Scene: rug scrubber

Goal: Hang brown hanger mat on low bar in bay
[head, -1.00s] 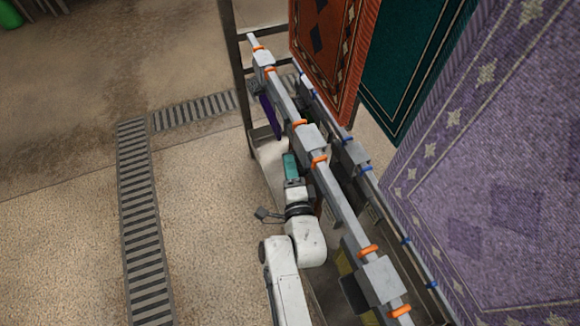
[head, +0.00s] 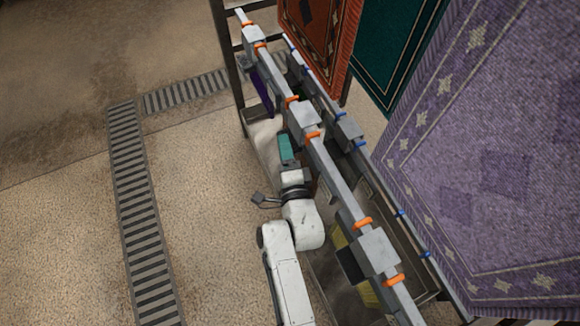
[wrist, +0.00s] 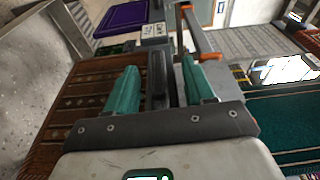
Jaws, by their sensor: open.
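My gripper (head: 285,148) is open beside the left side of the grey bar with orange rings (head: 333,178). In the wrist view its two teal fingers (wrist: 160,88) are spread, with a dark upright piece between them. I cannot tell whether it belongs to a hanger or whether the fingers touch it. A brown patterned mat (wrist: 78,95) shows to the left of and behind the fingers. In the head view the brown mat is mostly hidden by the bar and my arm. A second bar with blue rings (head: 380,178) runs lower, to the right. I cannot tell which is the low bar.
A purple mat (head: 262,92) hangs farther along the bar and also shows in the wrist view (wrist: 122,17). Large red (head: 318,38), teal (head: 395,50) and lilac (head: 505,165) rugs hang on the right. A dark post (head: 227,70) stands at the far end. Floor on the left is clear.

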